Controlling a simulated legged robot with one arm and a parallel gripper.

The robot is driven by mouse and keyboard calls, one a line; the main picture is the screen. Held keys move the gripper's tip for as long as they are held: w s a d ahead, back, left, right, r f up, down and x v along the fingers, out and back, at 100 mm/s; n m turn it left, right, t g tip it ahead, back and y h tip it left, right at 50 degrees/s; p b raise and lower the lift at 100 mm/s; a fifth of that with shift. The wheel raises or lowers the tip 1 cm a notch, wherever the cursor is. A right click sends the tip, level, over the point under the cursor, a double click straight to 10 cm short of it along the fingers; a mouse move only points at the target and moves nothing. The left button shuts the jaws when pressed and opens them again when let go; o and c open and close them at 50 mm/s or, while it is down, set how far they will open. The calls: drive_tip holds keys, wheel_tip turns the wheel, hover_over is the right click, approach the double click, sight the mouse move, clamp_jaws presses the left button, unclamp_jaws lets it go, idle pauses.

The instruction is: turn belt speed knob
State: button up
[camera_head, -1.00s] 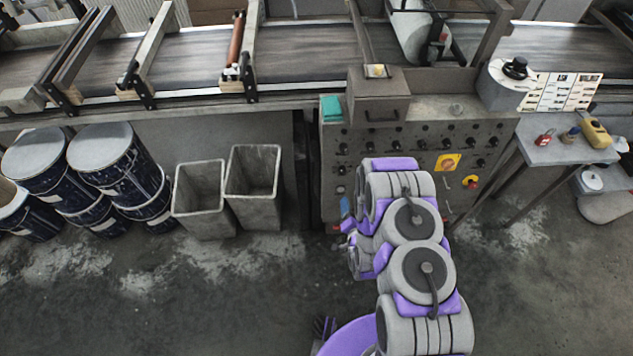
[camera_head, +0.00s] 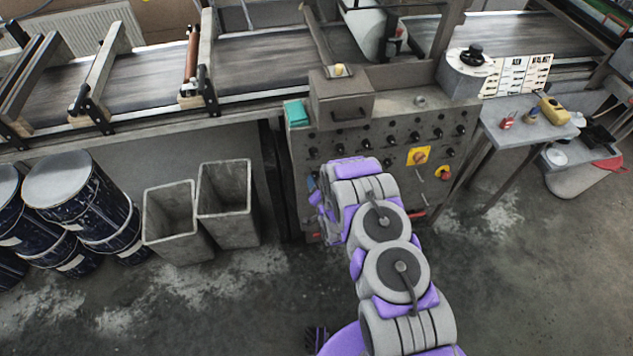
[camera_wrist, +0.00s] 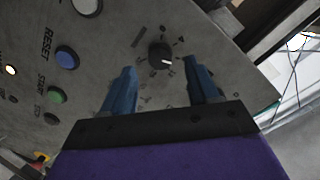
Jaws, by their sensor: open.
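In the wrist view a small black knob (camera_wrist: 160,56) with a white pointer line sits on a grey panel, with markings around it. My gripper (camera_wrist: 159,66) is open, its two blue fingers pointing at the panel on either side of the knob, with nothing between them that I can see held. Whether the fingertips touch the panel is unclear. In the head view the grey control cabinet (camera_head: 297,140) carries rows of dark knobs, and my arm reaches to its lower left front. My arm hides part of the cabinet front and most of the gripper.
Beside the knob are a blue button (camera_wrist: 66,58) marked RESET and a green button (camera_wrist: 57,96). A yellow-backed switch (camera_head: 419,156) is on the cabinet's right. Grey bins (camera_head: 229,190) stand left of it, and a side table (camera_head: 520,127) stands right.

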sight(316, 177)
drive_tip(key=shift+x, duration=1.55)
drive_tip(key=c, duration=1)
drive_tip(key=shift+c, duration=0.2)
drive_tip(key=shift+n+p, duration=0.3)
drive_tip(key=shift+p, duration=0.05)
drive_tip(key=shift+f, duration=0.1)
drive_tip(key=o, duration=1)
drive_tip(key=shift+o, duration=0.2)
